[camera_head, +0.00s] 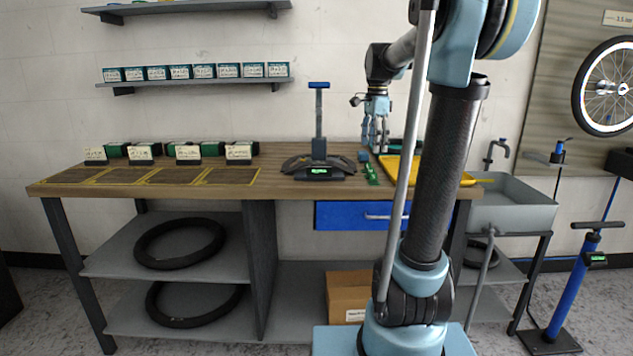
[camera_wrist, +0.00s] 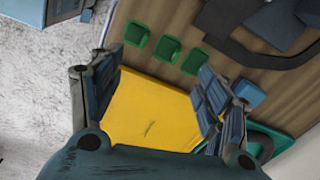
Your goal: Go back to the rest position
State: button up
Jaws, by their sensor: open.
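My gripper (camera_head: 375,133) hangs above the right part of the wooden workbench (camera_head: 230,163), over the area of a yellow tray (camera_head: 467,180). In the wrist view its fingers (camera_wrist: 155,100) are spread wide with nothing between them. The yellow tray (camera_wrist: 150,112) lies below, between the fingers, and looks empty apart from a dark mark. My arm hides part of the tray in the head view.
A black stand (camera_head: 318,165) with a green display is left of my gripper. Small green pieces (camera_wrist: 168,48) lie beside the tray. Labelled boxes fill a wall shelf (camera_head: 200,80). A sink (camera_head: 515,205) and a blue floor pump (camera_head: 575,285) stand right.

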jog(key=s+f+n+t, duration=0.1)
jog(key=s+f+n, duration=0.6)
jog(key=s+f, duration=0.5)
jog(key=s+f+n+t, duration=0.1)
jog(key=s+f+n, duration=0.7)
jog(key=s+f, duration=0.5)
jog(key=s, duration=0.4)
jog(key=shift+d+n, duration=0.25)
jog(key=shift+n, duration=0.05)
jog(key=shift+s, duration=0.1)
jog(key=shift+w+f, duration=0.15)
jog(key=shift+w, duration=0.3)
